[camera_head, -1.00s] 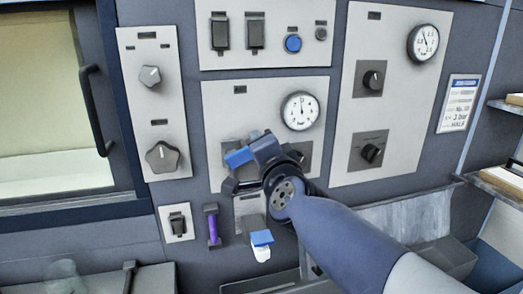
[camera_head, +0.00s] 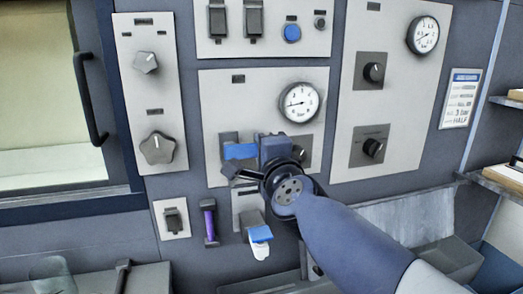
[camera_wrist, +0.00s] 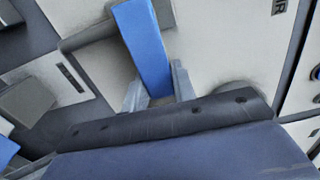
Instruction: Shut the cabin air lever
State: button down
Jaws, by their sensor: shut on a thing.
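A lever with a flat blue handle (camera_head: 240,151) is mounted on the light grey middle panel, below a round gauge (camera_head: 298,102). My gripper (camera_wrist: 158,86) is shut on this blue handle in the wrist view, one finger on each side. In the head view the handle lies nearly level and points left from my gripper (camera_head: 262,153). The gauge needle points to the left. My wrist hides part of the lever's mount. In the wrist view a plate with letters ending in "IR" (camera_wrist: 279,5) is at the top right, partly cut off.
Below hangs another blue-topped, white-ended lever (camera_head: 260,234) and a purple handle (camera_head: 209,223). Dark knobs (camera_head: 157,147) sit on the left panel, others on the right panel (camera_head: 373,148). An oven-like door handle (camera_head: 90,100) juts out at left. Shelves (camera_head: 505,178) stand at right.

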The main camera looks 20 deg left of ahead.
jog(key=c, duration=1.2)
grip_release()
jog(key=shift+o, duration=0.2)
jog(key=p+v, duration=0.1)
jog(key=v, duration=1)
jog(key=shift+p, duration=0.35)
jog(key=shift+w+a, duration=0.1)
jog(key=shift+w, duration=0.05)
jog(key=b+x, duration=0.1)
jog(key=x, duration=0.9)
jog(key=shift+w+a+b, duration=0.15)
jog(key=shift+w+b, duration=0.1)
jog(key=shift+b, duration=0.1)
jog(key=shift+s, duration=0.1)
